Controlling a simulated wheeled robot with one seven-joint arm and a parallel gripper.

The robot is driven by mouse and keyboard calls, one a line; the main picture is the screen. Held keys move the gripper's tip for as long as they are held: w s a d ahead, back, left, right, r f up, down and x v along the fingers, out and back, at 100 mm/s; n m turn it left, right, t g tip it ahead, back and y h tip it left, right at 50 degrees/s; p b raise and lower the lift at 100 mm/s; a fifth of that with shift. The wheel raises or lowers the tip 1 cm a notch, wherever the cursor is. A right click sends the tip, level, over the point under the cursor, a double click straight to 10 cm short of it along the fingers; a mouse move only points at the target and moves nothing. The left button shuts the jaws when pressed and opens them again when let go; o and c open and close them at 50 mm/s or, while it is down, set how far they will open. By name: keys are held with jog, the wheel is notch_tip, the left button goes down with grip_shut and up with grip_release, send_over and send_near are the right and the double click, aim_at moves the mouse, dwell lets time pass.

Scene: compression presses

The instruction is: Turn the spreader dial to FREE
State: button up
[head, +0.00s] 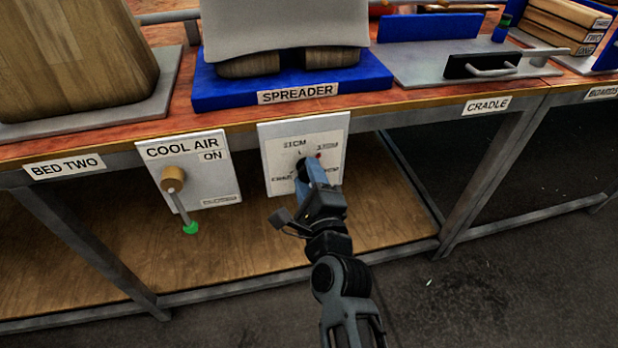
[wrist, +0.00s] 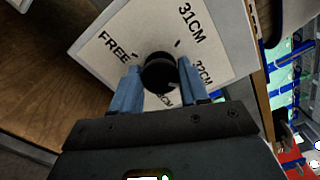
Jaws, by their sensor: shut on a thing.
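The spreader dial is a dark round knob (wrist: 160,72) on a pale square panel (head: 270,150) below the SPREADER sign (head: 298,93). My gripper (wrist: 163,84) is shut on the knob, one blue finger on each side. In the head view my gripper (head: 306,172) hides most of the dial. A red mark (head: 318,155) shows beside it. I cannot tell which label the dial points to.
Left of the dial is the COOL AIR panel (head: 225,180) with a lever ending in a green tip (head: 190,227). A blue press base (head: 220,95) stands on the bench above. The CRADLE tray (head: 420,72) lies to the right. Open floor (head: 480,290) is at lower right.

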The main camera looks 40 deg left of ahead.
jog(key=n, duration=0.4)
jog(key=shift+f+n+b, duration=0.2)
jog(key=shift+n+b, duration=0.15)
jog(key=shift+n, duration=0.05)
jog(key=n+b, duration=0.1)
jog(key=n, duration=0.3)
jog(key=shift+f, duration=0.1)
jog(key=n+b, duration=0.1)
jog(key=n, duration=0.4)
jog(key=shift+f+b, duration=0.15)
jog(key=shift+b, duration=0.15)
jog(key=n+b, duration=0.1)
jog(key=n, duration=0.2)
jog(key=shift+n, duration=0.3)
jog(key=shift+w+d+n+p, duration=0.1)
jog(key=shift+n+p, duration=0.05)
jog(key=shift+n, duration=4.15)
jog(key=shift+w+d+n+p, duration=0.1)
jog(key=shift+n+p, duration=0.05)
jog(key=shift+n, duration=4.15)
